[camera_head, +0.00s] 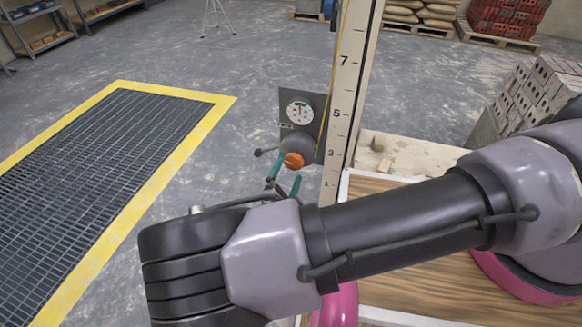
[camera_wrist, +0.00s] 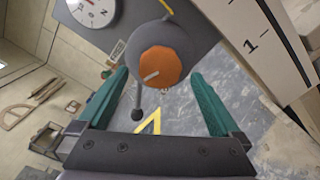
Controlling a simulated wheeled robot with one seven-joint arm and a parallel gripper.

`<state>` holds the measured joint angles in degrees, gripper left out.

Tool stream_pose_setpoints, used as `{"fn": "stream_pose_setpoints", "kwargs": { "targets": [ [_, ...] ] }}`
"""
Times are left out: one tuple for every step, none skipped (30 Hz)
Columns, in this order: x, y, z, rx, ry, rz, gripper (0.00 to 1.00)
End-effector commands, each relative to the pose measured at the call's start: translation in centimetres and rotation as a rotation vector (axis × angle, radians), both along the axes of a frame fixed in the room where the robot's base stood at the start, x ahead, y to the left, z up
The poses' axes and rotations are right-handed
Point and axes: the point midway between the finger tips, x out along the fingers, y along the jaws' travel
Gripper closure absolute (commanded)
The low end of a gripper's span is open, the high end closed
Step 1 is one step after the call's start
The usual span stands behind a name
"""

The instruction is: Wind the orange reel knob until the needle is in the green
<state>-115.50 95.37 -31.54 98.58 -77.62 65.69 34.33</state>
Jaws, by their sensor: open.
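The orange reel knob (camera_head: 293,160) sits on the front of a grey reel (camera_head: 298,144), which is mounted on a grey plate (camera_head: 286,100) beside the numbered post. In the wrist view the knob (camera_wrist: 160,66) is faceted, with a pale line on its face. A white round dial (camera_head: 299,111) is above the reel. Its needle is too small for me to read against the green; the dial (camera_wrist: 93,11) is partly cut off in the wrist view. My gripper (camera_wrist: 160,90) is open, its teal fingers on either side of the knob and apart from it.
A dark handle with a ball end (camera_wrist: 136,114) sticks out from the reel near the left finger. The tall numbered post (camera_head: 343,100) stands close on the right. A yellow-edged floor grating (camera_head: 100,150) lies to the left. Brick stacks (camera_head: 535,95) stand at the right.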

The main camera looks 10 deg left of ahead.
Motion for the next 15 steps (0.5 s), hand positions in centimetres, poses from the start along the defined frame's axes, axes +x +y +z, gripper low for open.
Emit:
{"fn": "stream_pose_setpoints", "kwargs": {
  "targets": [
    [-1.2,0.2,-0.1,0.000,0.003,0.004,0.00],
    [-1.9,0.3,0.0,0.000,0.004,0.004,0.00],
    [-2.7,0.3,0.0,0.002,0.003,0.003,0.00],
    [-3.4,0.4,0.0,0.001,0.004,0.004,0.00],
    [-4.0,0.4,0.0,0.001,0.003,0.003,0.00],
    [-4.7,0.4,-0.1,0.001,0.003,0.003,0.00],
    [-5.3,0.5,-0.1,0.001,0.003,0.003,0.00],
    [-5.8,0.5,0.0,0.001,0.002,0.003,0.00],
    [-6.4,0.6,-0.1,0.001,0.002,0.002,0.00],
    [-6.8,0.6,-0.1,0.001,0.002,0.002,0.00],
    [-7.2,0.6,-0.1,0.001,0.002,0.002,0.00],
    [-7.6,0.6,-0.1,0.002,0.002,0.001,0.00],
    [-7.8,0.6,-0.1,0.001,0.002,0.001,0.00],
    [-8.0,0.7,-0.1,0.000,0.002,0.002,0.00],
    [-8.2,0.7,-0.1,0.000,0.002,0.002,0.00]
  ]
}}
